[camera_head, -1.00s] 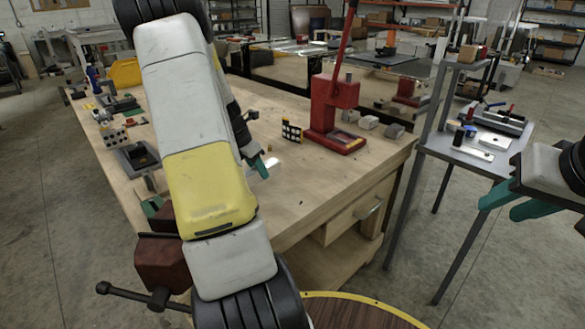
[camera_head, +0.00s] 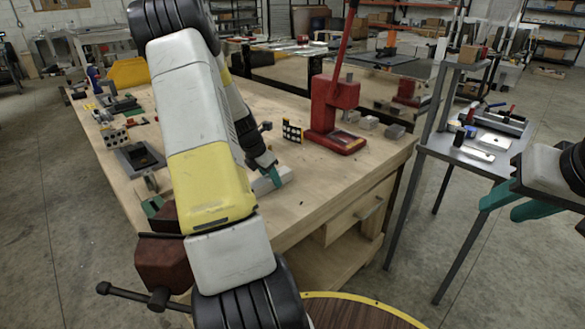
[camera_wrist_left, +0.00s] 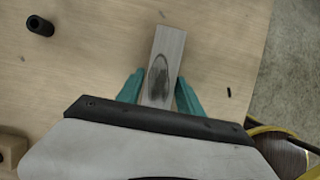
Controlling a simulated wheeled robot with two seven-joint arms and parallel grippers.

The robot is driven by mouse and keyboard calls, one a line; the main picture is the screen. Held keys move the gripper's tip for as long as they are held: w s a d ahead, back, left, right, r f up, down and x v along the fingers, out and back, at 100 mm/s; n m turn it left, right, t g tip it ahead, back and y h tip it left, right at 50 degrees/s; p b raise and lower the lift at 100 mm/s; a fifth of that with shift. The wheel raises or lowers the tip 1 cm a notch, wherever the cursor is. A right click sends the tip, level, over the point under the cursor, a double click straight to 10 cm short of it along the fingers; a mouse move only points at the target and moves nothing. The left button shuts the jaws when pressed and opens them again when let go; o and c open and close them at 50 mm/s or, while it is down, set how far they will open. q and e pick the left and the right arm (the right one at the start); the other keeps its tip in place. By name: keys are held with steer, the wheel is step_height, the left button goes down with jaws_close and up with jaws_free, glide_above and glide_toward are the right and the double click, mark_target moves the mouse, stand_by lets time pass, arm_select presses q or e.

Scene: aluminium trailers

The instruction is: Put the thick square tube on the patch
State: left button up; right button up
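A pale grey square tube (camera_head: 282,176) is at my left gripper (camera_head: 274,180), low over or on the near right part of the wooden workbench. In the left wrist view the tube (camera_wrist_left: 169,48) has a dark oval mark, and the teal fingers of my left gripper (camera_wrist_left: 161,88) lie against both its long sides. I cannot tell whether the tube touches the bench top. I cannot make out a patch; the tube and arm hide part of the bench. My right gripper (camera_head: 512,204) is open and empty, at the right edge beside the grey side table.
A red press (camera_head: 333,105) stands behind the tube, with a small checkered block (camera_head: 292,132) and several grey blocks (camera_head: 368,122) near it. A dark cylinder (camera_wrist_left: 40,26) stands on the bench. A dark red vise (camera_head: 162,262) is at the near edge. The front right bench top is clear.

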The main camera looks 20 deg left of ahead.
arm_select(q)
steer(key=shift+o, duration=0.9)
steer(key=shift+r, duration=0.2)
steer(key=v, duration=1.1)
steer(key=s+d+r+m, duration=0.2)
steer(key=d+r+m, duration=0.6)
steer(key=d, duration=0.1)
steer(key=s+d+r+m+t, duration=0.1)
steer(key=s+d+r+m, duration=0.2)
steer(key=s+d+m, duration=0.6)
steer(key=s+d+r+m+t, duration=0.1)
steer(key=s+d+r+m, duration=0.2)
steer(key=s+d+m, duration=0.6)
steer(key=m, duration=0.6)
steer(key=shift+s+r, duration=0.2)
steer(key=shift+r, duration=0.15)
